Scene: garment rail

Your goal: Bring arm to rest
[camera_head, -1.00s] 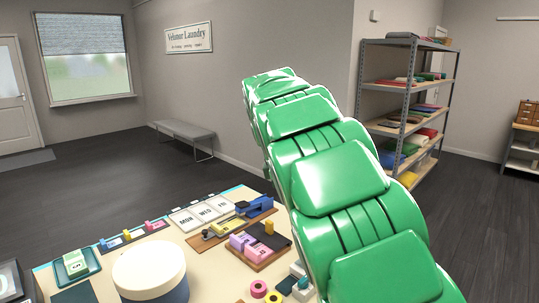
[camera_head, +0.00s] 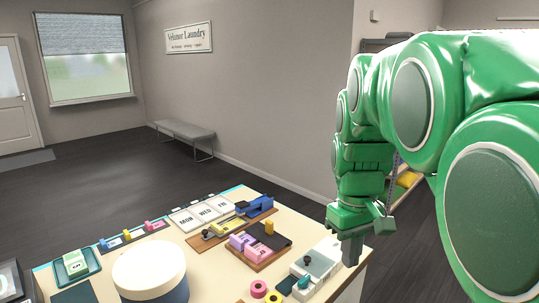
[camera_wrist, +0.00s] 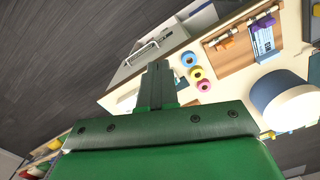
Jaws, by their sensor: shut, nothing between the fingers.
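My green arm reaches in from the right of the head view and bends down. My gripper (camera_head: 350,250) hangs at its end, pointing down over the right edge of the table (camera_head: 222,270). In the wrist view my gripper (camera_wrist: 158,75) is shut, with nothing between its fingers. It is near a grey and white box-like thing (camera_head: 318,264), apparently above or beside it; I cannot tell whether they touch.
The table also holds a white round container (camera_head: 150,268), pink and yellow tape rolls (camera_head: 259,289), a brown tray with pink blocks (camera_head: 262,250) and day cards (camera_head: 187,220). A grey bench (camera_head: 186,135) stands by the wall. Open dark floor lies left.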

